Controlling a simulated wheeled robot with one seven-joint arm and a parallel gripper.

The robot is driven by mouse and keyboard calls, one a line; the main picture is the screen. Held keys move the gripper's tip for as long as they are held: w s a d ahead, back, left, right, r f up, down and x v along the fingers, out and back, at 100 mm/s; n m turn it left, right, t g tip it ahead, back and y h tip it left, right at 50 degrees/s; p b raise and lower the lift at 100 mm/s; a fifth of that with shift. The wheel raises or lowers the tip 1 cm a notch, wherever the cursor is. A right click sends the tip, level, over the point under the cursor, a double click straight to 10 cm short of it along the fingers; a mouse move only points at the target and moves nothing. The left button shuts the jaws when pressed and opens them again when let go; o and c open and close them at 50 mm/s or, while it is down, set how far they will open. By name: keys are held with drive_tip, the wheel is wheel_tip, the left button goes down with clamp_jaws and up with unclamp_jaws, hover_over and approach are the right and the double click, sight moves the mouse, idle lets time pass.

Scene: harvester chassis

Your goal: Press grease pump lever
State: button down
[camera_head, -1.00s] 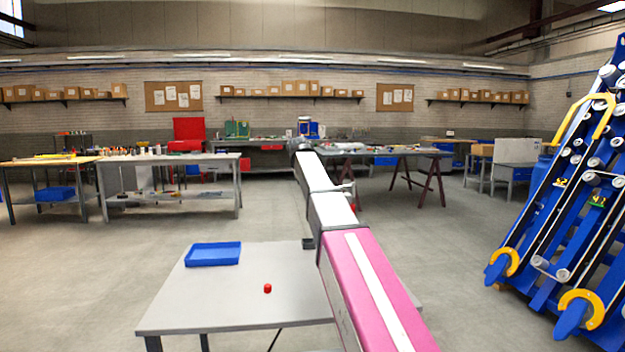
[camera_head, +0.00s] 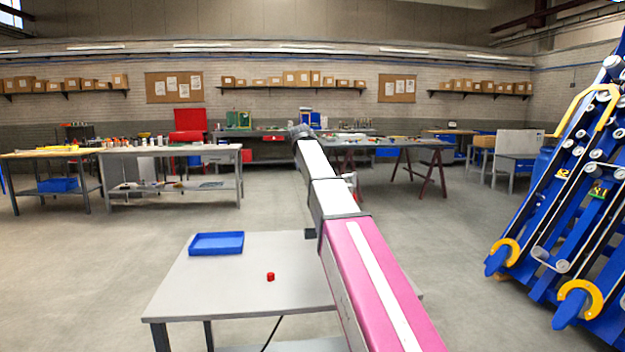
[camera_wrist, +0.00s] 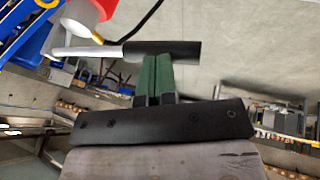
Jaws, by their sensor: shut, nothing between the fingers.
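The grease pump lever (camera_wrist: 90,51) shows at the top of the wrist view as a pale metal rod with a black cylindrical grip (camera_wrist: 163,50). A red body with a white part (camera_wrist: 90,12), apparently the pump, is at the upper left with a thin black cord beside it. My gripper (camera_wrist: 153,64) is shut and empty, its dark green fingers together. Its fingertips are right at the black grip and seem to meet its edge; whether they touch cannot be told. In the head view my arm hides its own end, and I cannot make out the lever there.
A grey table (camera_head: 190,296) stands in front with a blue tray (camera_head: 216,244) and a small red object (camera_head: 271,277). A blue machine frame with yellow parts (camera_head: 565,200) stands at the right. Workbenches (camera_head: 170,152) line the back. Open floor lies between.

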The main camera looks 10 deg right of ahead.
drive_tip(key=v, duration=1.2)
drive_tip(key=shift+w+a, duration=0.2)
drive_tip(key=shift+a, duration=0.05)
